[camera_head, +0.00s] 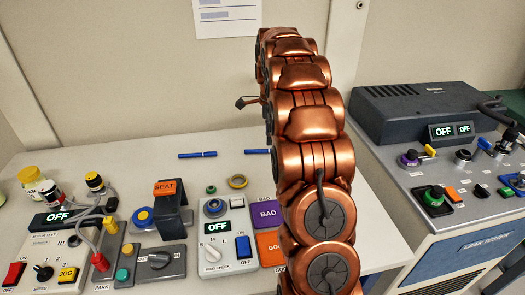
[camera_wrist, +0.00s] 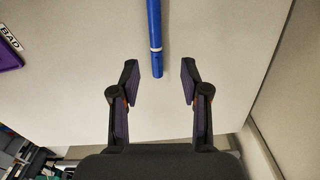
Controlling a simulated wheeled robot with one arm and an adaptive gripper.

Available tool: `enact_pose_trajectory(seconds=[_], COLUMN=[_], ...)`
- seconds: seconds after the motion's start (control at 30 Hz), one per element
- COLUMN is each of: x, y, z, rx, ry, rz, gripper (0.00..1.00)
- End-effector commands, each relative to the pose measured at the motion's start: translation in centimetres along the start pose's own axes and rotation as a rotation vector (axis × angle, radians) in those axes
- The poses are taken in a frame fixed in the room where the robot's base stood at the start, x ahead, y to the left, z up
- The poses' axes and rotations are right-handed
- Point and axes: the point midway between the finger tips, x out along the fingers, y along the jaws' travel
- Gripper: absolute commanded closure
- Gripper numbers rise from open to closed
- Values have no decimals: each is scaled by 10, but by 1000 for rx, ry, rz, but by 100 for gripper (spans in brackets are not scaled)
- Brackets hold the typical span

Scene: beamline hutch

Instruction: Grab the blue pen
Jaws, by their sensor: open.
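A blue pen (camera_wrist: 154,25) with a pale band lies on the table in the wrist view. It runs down from the top edge, and its lower end is between my open fingertips. My gripper (camera_wrist: 159,68) has empty space on both sides of the pen and does not touch it. In the head view two blue pen-like pieces lie in line, one on the left (camera_head: 197,154) and one on the right (camera_head: 257,151). The right one runs behind my arm, which hides its end. I cannot tell which one the wrist view shows. My gripper is mostly hidden there.
A purple BAD tile (camera_head: 266,214) and an orange tile (camera_head: 270,246) lie in front. Control boxes with knobs and switches crowd the front of the white table (camera_head: 120,150). A grey machine (camera_head: 430,130) stands at the right. The wall is close behind the table.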

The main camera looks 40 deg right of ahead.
Motion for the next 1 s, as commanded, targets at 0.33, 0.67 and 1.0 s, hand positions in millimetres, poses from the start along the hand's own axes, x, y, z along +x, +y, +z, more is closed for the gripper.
enact_pose_trajectory(seconds=[0.33, 0.67, 1.0], x=[38, 47, 47], y=[6, 4, 4], z=[3, 4, 4], rx=[0, 0, 0], ry=[1, 0, 0], rz=[7, -1, 0], gripper=[54, 55, 91])
